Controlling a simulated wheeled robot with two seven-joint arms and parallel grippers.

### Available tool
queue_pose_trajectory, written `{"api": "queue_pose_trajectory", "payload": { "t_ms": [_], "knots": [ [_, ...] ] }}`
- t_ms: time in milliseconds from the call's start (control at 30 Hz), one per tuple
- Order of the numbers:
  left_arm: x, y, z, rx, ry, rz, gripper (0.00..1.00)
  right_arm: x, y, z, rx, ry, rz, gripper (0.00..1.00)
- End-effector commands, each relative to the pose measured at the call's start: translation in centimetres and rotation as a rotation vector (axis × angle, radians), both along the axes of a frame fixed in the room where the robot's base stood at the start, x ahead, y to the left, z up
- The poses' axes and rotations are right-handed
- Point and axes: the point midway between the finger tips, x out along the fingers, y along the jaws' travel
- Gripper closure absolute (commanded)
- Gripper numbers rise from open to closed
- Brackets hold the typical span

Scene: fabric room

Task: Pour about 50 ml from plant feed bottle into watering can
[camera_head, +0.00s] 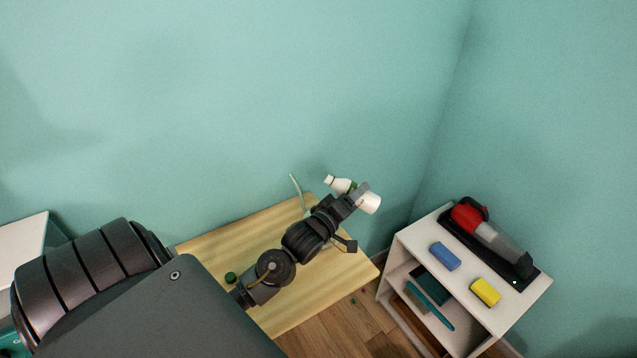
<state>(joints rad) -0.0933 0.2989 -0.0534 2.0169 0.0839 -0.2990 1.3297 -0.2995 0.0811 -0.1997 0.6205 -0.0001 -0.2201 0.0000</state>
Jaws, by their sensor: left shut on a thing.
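My left gripper (360,191) is shut on the plant feed bottle, high over the back right part of the wooden table. A thin pale green spout (296,187), seemingly the watering can's, rises left of the bottle. The can's body is mostly hidden behind my left arm. I cannot see any liquid flowing. A small green cap (231,278) lies on the table at the left. My right gripper is out of view.
The wooden table (215,243) stands against the teal wall. To its right, a white shelf (407,245) bears a red and grey handheld vacuum (490,236), a blue block (445,256) and a yellow block (486,292). A floor gap separates them.

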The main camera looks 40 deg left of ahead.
Motion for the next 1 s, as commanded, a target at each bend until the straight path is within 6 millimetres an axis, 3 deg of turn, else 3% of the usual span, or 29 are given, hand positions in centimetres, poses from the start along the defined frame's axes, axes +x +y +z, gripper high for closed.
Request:
{"api": "queue_pose_trajectory", "payload": {
  "t_ms": [33, 467, 1000],
  "knots": [
    [0.1, 0.0, -0.4, -0.012, -0.009, 0.0, 0.83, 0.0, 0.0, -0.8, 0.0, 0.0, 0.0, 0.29],
    [0.1, -0.2, -0.4, -0.097, -0.05, -0.001, 0.83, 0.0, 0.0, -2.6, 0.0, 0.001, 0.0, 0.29],
    [0.0, -0.1, -0.3, -0.152, -0.075, -0.001, 0.83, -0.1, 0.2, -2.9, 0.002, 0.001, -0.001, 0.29]
  ]
}}
